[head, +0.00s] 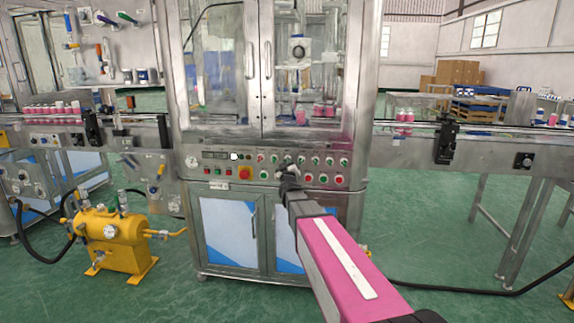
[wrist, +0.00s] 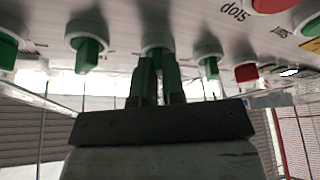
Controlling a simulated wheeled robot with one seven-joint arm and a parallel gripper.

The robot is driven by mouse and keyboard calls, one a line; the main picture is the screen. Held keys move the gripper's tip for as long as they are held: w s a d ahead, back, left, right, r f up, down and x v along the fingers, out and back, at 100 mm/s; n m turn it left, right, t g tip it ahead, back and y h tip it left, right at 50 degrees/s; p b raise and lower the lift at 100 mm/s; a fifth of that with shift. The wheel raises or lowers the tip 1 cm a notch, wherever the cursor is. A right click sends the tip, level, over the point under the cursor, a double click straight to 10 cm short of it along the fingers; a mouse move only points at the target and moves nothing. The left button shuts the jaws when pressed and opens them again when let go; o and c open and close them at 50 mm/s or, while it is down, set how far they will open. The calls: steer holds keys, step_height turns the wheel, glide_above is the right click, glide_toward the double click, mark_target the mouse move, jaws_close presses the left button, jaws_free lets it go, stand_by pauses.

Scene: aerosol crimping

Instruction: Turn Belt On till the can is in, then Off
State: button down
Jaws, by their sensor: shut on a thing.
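My gripper (head: 288,171) is at the control panel (head: 217,173) on the front of the crimping machine. In the wrist view, the gripper (wrist: 157,75) is shut on a green knob (wrist: 157,50) with a pale round collar. Similar green knobs stand on both sides of it, and a red one is further right. The held knob's label cannot be read, and its exact turn is partly hidden by the fingers. Pink cans (head: 318,111) stand inside the machine behind its glass doors.
The left conveyor carries a row of pink cans (head: 52,108). A yellow tank (head: 108,235) with hoses stands on the floor at left. Green floor is open in front of the machine.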

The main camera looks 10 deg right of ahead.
stand_by(0.3)
steer(key=c, duration=1.2)
jaws_free()
steer(key=shift+s, duration=0.15)
steer(key=v, duration=1)
steer(key=shift+s+f, duration=0.2)
steer(key=shift+s, duration=0.05)
